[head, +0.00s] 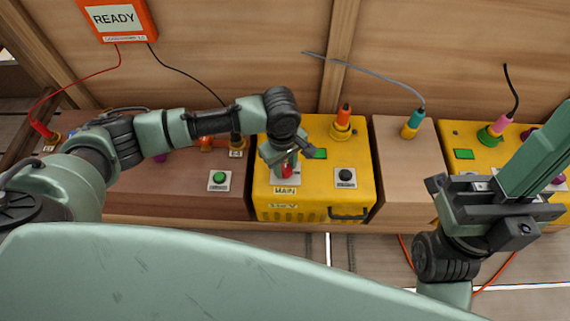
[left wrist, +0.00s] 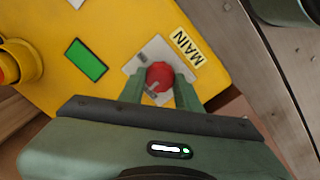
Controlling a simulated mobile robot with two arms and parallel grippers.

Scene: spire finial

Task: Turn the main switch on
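The main switch is a red knob (left wrist: 160,75) on a grey plate, beside a yellow label reading MAIN (left wrist: 187,46). It sits on the front left of the middle yellow box (head: 312,196). In the head view the knob (head: 287,170) is partly hidden by my left gripper (head: 285,160). In the left wrist view my left gripper's fingers (left wrist: 160,88) are on either side of the knob and close against it, seemingly shut on it. My right gripper (head: 520,160) is at the right, away from the switch; whether its fingers are apart is unclear.
A black button (head: 345,176) and a green light (head: 320,153) are also on the yellow box. A green button (head: 219,177) is on the brown box to the left. Cabled plugs stand farther right (head: 414,120). An orange panel (head: 115,18) reads READY.

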